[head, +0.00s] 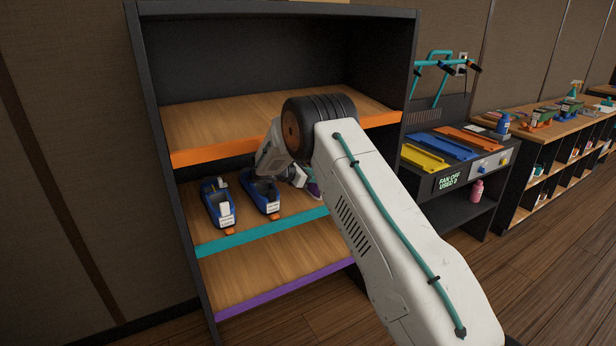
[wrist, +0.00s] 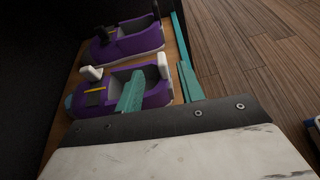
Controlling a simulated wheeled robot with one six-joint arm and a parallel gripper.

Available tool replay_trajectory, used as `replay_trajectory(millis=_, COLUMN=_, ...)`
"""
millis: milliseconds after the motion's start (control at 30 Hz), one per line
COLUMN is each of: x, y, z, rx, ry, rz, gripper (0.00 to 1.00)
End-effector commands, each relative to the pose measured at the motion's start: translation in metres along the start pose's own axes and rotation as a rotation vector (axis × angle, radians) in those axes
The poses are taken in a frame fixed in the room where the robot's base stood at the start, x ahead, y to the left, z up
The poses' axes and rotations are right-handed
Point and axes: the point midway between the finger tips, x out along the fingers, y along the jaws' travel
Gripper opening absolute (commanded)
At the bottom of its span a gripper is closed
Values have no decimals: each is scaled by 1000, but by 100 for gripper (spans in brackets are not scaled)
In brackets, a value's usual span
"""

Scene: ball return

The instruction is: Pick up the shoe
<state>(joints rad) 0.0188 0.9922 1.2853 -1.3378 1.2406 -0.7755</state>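In the wrist view, a purple shoe (wrist: 155,98) with a grey inside and white tabs lies on the shelf just ahead of my gripper (wrist: 161,72). The two teal fingers are apart. The left finger reaches over the shoe's opening, and the right finger is past its right end, beside the shelf edge. I cannot tell whether either finger touches it. A second purple shoe (wrist: 128,42) lies beyond, clear of the fingers.
Two blue shoes (head: 217,203) (head: 260,192) lie on the teal-edged middle shelf (head: 265,231). The orange-edged upper shelf (head: 220,128) is just above my wrist. The purple-edged lower shelf (head: 265,275) looks empty. A black stand (head: 445,205) with coloured trays is at right.

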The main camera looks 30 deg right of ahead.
Motion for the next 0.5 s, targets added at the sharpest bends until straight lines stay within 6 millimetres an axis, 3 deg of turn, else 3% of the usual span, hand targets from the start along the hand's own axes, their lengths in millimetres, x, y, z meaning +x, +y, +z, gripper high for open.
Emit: replay_trajectory(millis=500, x=64, y=-3, z=-1, rx=2, ry=1, rz=-4, gripper=38)
